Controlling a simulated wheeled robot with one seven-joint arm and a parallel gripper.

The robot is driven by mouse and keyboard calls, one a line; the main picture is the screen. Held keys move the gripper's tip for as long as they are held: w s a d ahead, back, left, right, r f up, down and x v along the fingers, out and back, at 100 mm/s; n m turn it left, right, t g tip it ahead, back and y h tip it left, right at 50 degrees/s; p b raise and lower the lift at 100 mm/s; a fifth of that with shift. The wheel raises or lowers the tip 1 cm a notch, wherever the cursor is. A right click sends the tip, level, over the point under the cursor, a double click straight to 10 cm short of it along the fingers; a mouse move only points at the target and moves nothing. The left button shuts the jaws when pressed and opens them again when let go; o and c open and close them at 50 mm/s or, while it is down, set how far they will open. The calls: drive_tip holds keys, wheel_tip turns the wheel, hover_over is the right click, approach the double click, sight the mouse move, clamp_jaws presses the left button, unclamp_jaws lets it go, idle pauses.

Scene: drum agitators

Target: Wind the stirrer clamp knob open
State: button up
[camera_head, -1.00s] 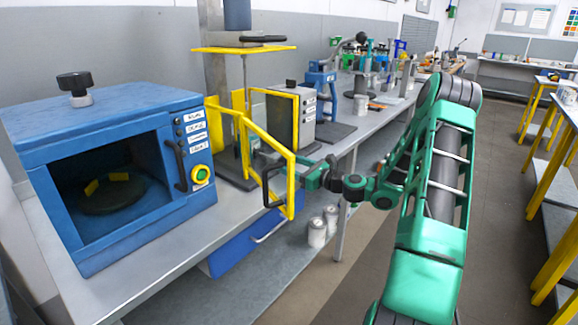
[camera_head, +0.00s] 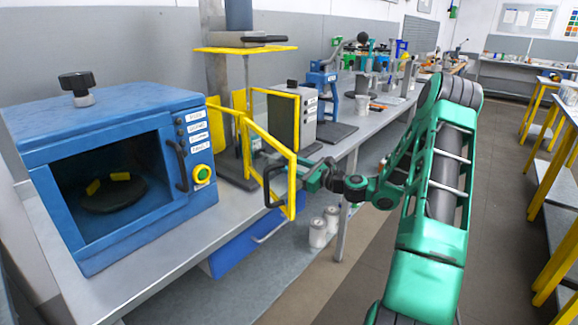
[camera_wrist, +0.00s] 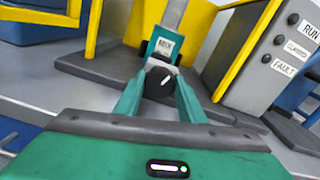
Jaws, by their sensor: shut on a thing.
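The clamp knob (camera_wrist: 158,82) is a dark round knob with a white pointer line, low in front of a teal clamp block (camera_wrist: 164,48) with a small label. My gripper (camera_wrist: 160,88) is shut on the knob, one green finger on each side. In the head view my gripper (camera_head: 306,176) reaches left to the open yellow guard of the stirrer stand, just right of the guard's frame. The knob cannot be made out there. The stand has a grey column (camera_head: 215,75) and a thin vertical shaft (camera_head: 246,110).
The yellow guard door (camera_head: 268,150) with a black handle (camera_head: 268,186) stands close to my gripper. A blue oven-like machine (camera_head: 115,165) is at left. A grey control box (camera_head: 303,118) is behind. White canisters (camera_head: 318,232) stand below the bench.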

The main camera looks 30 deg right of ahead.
drive_tip(key=o, duration=1)
drive_tip(key=shift+d, duration=0.15)
drive_tip(key=shift+o, duration=0.2)
drive_tip(key=v, duration=1)
drive_tip(key=shift+s, duration=0.3)
drive_tip(key=shift+d, duration=0.1)
